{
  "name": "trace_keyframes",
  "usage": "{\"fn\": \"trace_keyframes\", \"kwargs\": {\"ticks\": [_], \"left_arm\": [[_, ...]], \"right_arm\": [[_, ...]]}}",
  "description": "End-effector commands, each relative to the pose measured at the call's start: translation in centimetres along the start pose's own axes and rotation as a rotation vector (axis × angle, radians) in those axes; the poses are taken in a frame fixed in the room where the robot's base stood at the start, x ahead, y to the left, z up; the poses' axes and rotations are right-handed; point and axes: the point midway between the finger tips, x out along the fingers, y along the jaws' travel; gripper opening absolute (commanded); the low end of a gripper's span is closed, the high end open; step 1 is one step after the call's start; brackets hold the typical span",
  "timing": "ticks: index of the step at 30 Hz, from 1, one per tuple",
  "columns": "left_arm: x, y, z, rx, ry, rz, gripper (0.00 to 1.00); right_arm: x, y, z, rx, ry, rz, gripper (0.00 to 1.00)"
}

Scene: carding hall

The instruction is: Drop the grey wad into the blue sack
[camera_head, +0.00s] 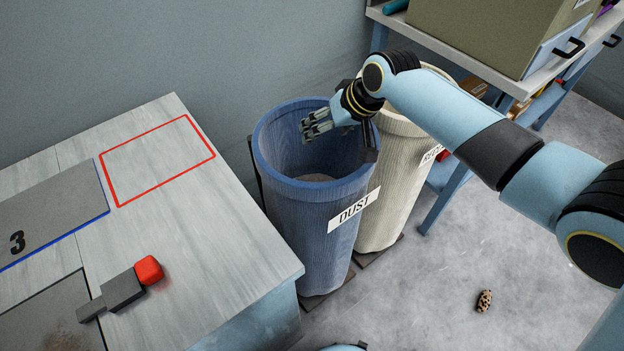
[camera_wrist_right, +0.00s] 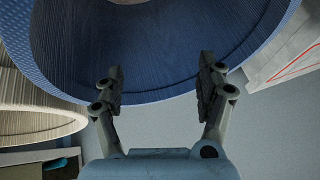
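The blue sack (camera_head: 325,225), labelled DUST, stands open and upright beside the table. My right gripper (camera_head: 310,128) is over the sack's mouth, inside the rim outline as seen from the head. In the right wrist view my right gripper (camera_wrist_right: 161,80) has its fingers spread with nothing between them, and the blue sack (camera_wrist_right: 160,65) lies beyond. A greyish patch shows low inside the sack in the head view; I cannot tell whether it is the grey wad or other contents. No separate grey wad is seen elsewhere. My left gripper is out of view.
A cream sack (camera_head: 385,205) stands directly behind the blue one. The table (camera_head: 215,235) at left has a red outlined square, a grey panel marked 3 and a red-knobbed handle (camera_head: 148,270). A shelf holds a green box (camera_head: 480,35). A speckled brown piece (camera_head: 484,301) lies on the floor.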

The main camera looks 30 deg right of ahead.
Motion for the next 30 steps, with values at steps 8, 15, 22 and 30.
{"fn": "trace_keyframes", "kwargs": {"ticks": [8,15,22,30], "left_arm": [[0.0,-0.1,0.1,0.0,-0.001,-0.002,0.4],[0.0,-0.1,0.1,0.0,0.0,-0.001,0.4],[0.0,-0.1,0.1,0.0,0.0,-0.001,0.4],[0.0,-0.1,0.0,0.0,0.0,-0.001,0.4]], "right_arm": [[-0.3,0.1,0.0,0.0,-0.001,0.001,0.73],[-4.3,0.2,0.0,-0.005,0.003,0.003,0.73],[-9.3,0.1,0.0,-0.005,0.001,0.002,0.73],[-11.9,0.0,0.0,0.0,-0.001,0.0,0.73]]}}
